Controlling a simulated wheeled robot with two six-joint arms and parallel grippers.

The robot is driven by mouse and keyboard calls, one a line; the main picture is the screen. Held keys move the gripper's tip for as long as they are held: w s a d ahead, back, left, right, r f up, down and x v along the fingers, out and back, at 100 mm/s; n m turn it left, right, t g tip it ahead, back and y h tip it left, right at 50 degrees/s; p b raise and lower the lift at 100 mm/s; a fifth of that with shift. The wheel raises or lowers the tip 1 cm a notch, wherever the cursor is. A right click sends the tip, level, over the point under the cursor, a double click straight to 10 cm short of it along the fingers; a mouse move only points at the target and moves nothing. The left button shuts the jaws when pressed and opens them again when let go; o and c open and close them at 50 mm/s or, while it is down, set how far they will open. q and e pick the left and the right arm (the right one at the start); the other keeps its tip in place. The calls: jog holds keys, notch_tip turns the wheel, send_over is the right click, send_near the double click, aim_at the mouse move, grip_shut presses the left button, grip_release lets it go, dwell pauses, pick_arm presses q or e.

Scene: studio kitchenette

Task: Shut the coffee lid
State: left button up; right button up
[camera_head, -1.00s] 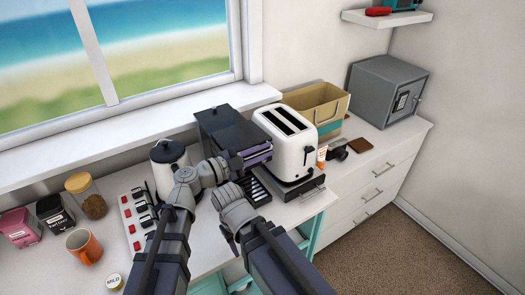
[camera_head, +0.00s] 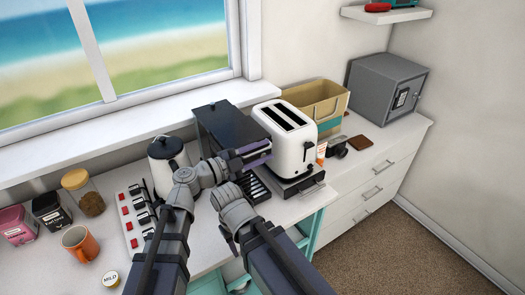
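The black coffee machine (camera_head: 225,119) stands on the counter under the window, left of the toaster. Its dark top looks about level, but I cannot tell whether the lid is fully down. My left gripper (camera_head: 260,154) is at the machine's front right, with its purple-tinted fingers pointing toward the toaster. Whether the fingers touch the lid or are apart is unclear. The slotted drip tray (camera_head: 259,186) shows below it, partly hidden by my arms. My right arm comes up close in front of the machine; its fingers cannot be made out.
A white toaster (camera_head: 286,138) stands close to the right of the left gripper. A kettle (camera_head: 165,160), a power strip (camera_head: 124,208), a jar (camera_head: 90,203) and an orange mug (camera_head: 81,244) are at the left. A beige bin (camera_head: 310,97) and grey safe (camera_head: 385,88) stand at the right.

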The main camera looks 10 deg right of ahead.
pick_arm(q)
jog(key=shift+o, duration=0.2)
jog(key=shift+w, duration=0.15)
jog(key=v, duration=0.8)
jog(key=v, duration=0.9)
dwell(0.9)
dwell(0.5)
